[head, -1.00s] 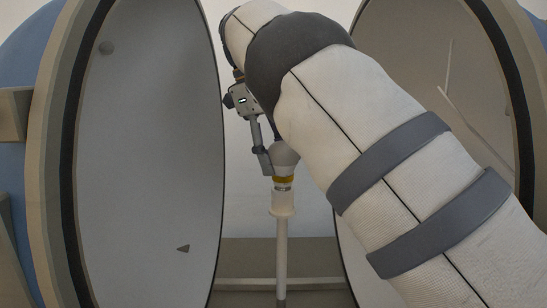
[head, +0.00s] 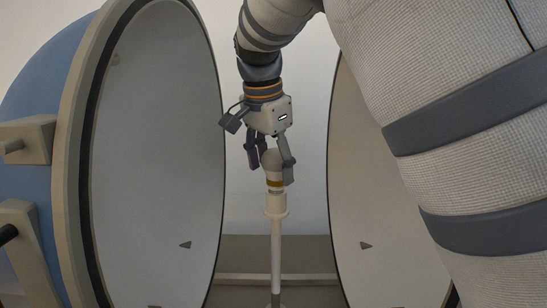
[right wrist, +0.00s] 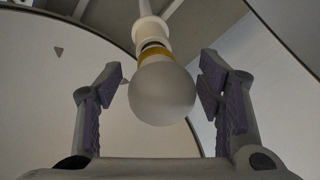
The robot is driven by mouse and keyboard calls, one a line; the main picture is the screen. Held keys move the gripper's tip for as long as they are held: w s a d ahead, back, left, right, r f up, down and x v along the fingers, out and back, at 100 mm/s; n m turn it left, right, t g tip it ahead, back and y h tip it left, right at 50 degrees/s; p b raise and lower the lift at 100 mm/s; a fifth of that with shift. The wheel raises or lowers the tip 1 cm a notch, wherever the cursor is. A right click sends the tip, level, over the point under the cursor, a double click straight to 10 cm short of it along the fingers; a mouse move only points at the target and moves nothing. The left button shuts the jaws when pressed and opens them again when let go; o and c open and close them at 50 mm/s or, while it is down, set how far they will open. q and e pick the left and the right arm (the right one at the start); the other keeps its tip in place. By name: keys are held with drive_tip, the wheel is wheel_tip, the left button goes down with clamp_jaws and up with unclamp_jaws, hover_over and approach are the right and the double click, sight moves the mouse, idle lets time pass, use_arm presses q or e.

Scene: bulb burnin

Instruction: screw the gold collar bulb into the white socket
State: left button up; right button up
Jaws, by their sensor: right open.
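The gold collar bulb (head: 274,162) stands upright, glass up, at the top of the white socket (head: 276,206) on a slim white post. Its gold collar shows just above the socket, with a metallic band between them. My right gripper (head: 271,176) comes from above, its fingers apart on either side of the bulb. In the right wrist view the frosted bulb (right wrist: 162,92) sits between the open fingers (right wrist: 166,88), with a visible gap on both sides. The socket (right wrist: 150,28) shows behind it. My left gripper is not in view.
Large round shells with dark rims stand open on both sides, the left one (head: 155,150) and the right one (head: 370,190). The post (head: 276,255) rises in the gap between them. A ledge (head: 240,278) crosses low behind it.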

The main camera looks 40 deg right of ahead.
drive_tip(key=n, duration=0.3)
drive_tip(key=shift+s+t+y, duration=0.15)
drive_tip(key=shift+t+y, duration=0.15)
drive_tip(key=shift+t, duration=0.1)
drive_tip(key=n, duration=0.4)
drive_tip(key=shift+s+r+t+y, duration=0.1)
drive_tip(key=shift+s+t+y, duration=0.2)
drive_tip(key=shift+s+y, duration=0.1)
drive_tip(key=shift+w+a, duration=0.15)
drive_tip(key=shift+a, duration=0.05)
drive_tip(key=shift+d, duration=0.1)
drive_tip(key=shift+c, duration=0.5)
